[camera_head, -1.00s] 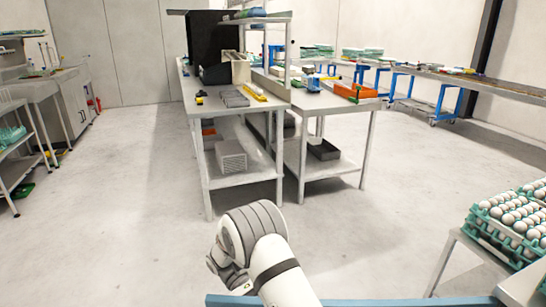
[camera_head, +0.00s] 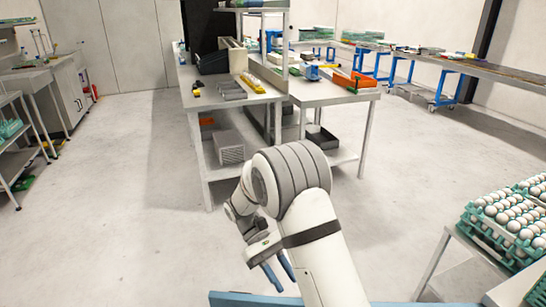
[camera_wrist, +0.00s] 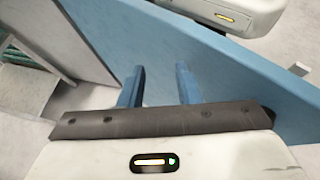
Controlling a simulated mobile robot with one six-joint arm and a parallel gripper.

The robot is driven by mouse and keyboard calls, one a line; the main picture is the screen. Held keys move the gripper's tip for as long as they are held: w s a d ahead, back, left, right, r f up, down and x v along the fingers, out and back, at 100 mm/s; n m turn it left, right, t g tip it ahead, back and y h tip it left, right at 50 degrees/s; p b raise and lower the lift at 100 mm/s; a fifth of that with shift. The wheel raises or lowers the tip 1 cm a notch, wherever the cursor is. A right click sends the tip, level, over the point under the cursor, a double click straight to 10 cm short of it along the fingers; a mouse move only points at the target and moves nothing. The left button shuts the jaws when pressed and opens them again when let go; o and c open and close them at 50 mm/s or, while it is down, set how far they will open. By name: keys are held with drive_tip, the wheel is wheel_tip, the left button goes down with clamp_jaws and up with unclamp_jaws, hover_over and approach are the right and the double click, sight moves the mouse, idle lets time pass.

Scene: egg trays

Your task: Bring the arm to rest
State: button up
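My gripper (camera_head: 279,272) hangs at the lower middle of the head view, below the bent arm and close to the blue edge of my own body. In the wrist view its two blue fingers (camera_wrist: 160,88) stand apart with nothing between them. The gripper is open and empty. Behind the fingers in the wrist view is a blue panel, apparently part of my body. The arm is folded in close, with its elbow raised in front of the workbench.
A metal workbench (camera_head: 215,183) with tools and boxes stands ahead. Stacked egg trays (camera_head: 490,240) sit on a table at the right. A shelf (camera_head: 12,150) is at the left. The floor (camera_head: 110,220) between them is clear.

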drive_tip(key=s+d+r+m+t+y+p, duration=0.3)
drive_tip(key=s+d+r+t, duration=0.3)
drive_tip(key=r, duration=0.5)
drive_tip(key=s+d+r+m+t+y+p, duration=0.4)
drive_tip(key=s+d+r+t, duration=0.2)
drive_tip(key=r, duration=0.5)
drive_tip(key=shift+s+d+y+p, duration=0.3)
drive_tip(key=shift+s+d+p, duration=0.1)
